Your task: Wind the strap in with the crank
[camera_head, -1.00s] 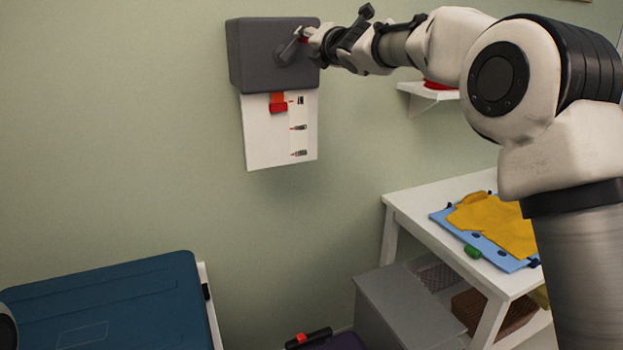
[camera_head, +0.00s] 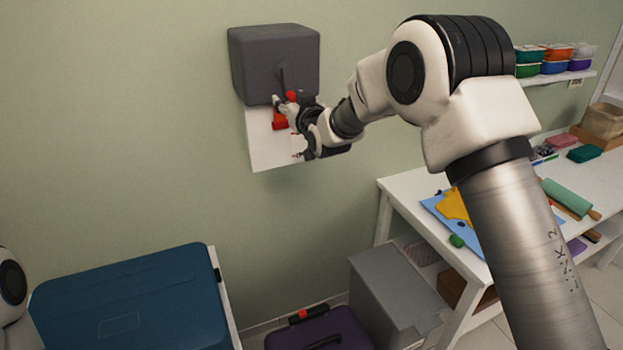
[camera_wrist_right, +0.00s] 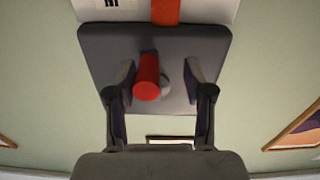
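A dark grey box (camera_head: 275,60) is mounted on the wall, with a crank arm (camera_head: 282,76) pointing down on its front. The crank's red knob (camera_head: 292,96) is at my right gripper (camera_head: 284,101). In the right wrist view, the knob (camera_wrist_right: 147,77) stands between the two spread fingers of that gripper (camera_wrist_right: 160,82), nearer the left one, with a gap on the right. An orange-red strap (camera_head: 279,113) with a red end hangs below the box over a white marked panel (camera_head: 266,155). It also shows in the wrist view (camera_wrist_right: 166,10). My left gripper is out of view.
A blue lidded bin (camera_head: 130,300) stands at the lower left. A purple case (camera_head: 320,332) and a grey box (camera_head: 395,295) are on the floor. A white table (camera_head: 400,192) with cloth and tools is at the right. The wall around the crank box is clear.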

